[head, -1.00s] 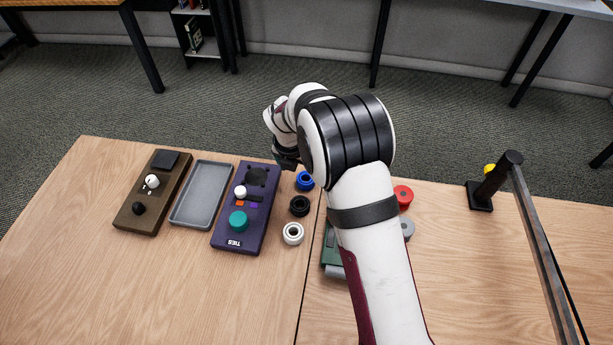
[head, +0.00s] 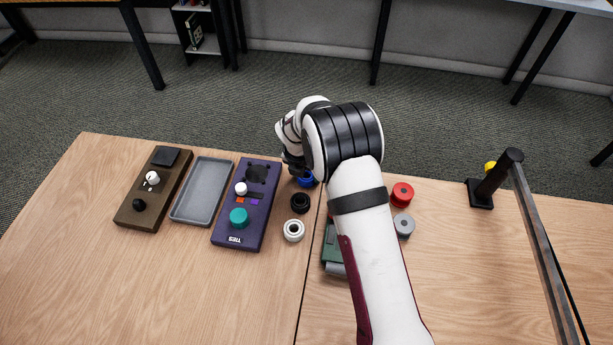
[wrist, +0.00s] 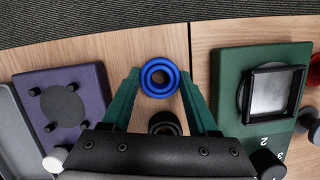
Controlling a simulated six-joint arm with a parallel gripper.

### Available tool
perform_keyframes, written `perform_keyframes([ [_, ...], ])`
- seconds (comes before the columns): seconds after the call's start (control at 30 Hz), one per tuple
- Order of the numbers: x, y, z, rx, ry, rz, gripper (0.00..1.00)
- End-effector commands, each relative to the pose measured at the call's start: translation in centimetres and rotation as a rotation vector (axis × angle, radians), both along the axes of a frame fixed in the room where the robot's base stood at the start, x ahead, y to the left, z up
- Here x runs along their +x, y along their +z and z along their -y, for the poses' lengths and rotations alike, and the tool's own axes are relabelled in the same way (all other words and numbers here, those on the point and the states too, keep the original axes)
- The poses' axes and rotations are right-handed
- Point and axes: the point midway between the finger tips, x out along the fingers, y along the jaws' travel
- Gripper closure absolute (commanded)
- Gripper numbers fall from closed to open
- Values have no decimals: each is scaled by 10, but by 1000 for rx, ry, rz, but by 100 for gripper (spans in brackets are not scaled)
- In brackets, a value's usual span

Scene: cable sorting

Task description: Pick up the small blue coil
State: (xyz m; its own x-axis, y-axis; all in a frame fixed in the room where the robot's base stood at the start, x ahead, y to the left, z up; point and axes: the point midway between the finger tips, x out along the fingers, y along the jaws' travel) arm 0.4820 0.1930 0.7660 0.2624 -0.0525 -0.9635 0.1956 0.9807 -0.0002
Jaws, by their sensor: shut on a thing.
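The small blue coil (head: 306,182) is at the back of the table, at the far end of a short row of coils, partly hidden by my gripper. In the wrist view the blue coil (wrist: 160,63) is a ring between the green fingertips. My gripper (wrist: 160,78) is shut on it, with one finger at each side. The coil seems to be at table height; I cannot tell if it touches the wood. In the head view my gripper (head: 297,169) is mostly hidden behind my wrist.
A black coil (head: 300,209) and a white coil (head: 293,238) are in front of the blue one. A purple board (head: 229,236), a grey tray (head: 177,214) and a brown board (head: 131,216) lie left. A green board (wrist: 227,63), red coil (head: 402,188) and black post (head: 490,185) are right.

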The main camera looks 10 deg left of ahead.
Motion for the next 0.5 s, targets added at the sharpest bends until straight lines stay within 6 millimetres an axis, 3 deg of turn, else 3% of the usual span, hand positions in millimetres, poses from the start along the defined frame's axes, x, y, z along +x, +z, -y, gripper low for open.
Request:
perform_keyframes([
  [0.07, 0, 0, 0, 0, 0, 0, 98],
  [0.33, 0, 3, 0, 1, 0, 1, 98],
  [0.5, 1, 23, 0, 2, 0, 3, 98],
])
